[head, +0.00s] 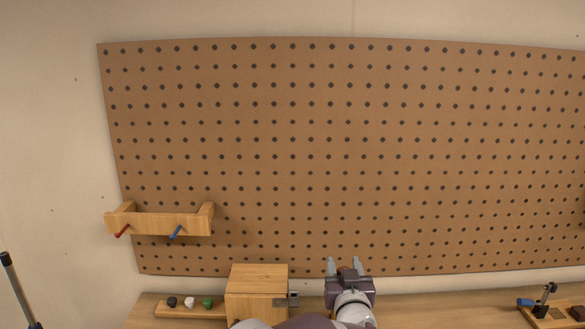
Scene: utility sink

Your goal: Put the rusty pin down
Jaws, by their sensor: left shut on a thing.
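My left gripper (345,266) is at the bottom centre of the head view, above the bench and in front of the pegboard's lower edge. Its two grey fingers point up the picture. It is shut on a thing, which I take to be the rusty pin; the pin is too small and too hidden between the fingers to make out. My right gripper is not in view.
A wooden box (257,282) with a metal latch stands left of the gripper. Black, white and green knobs (190,303) sit beside it. A wooden rack (160,223) with red and blue pegs is on the pegboard (350,140). A blue-handled clamp (541,303) is at right.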

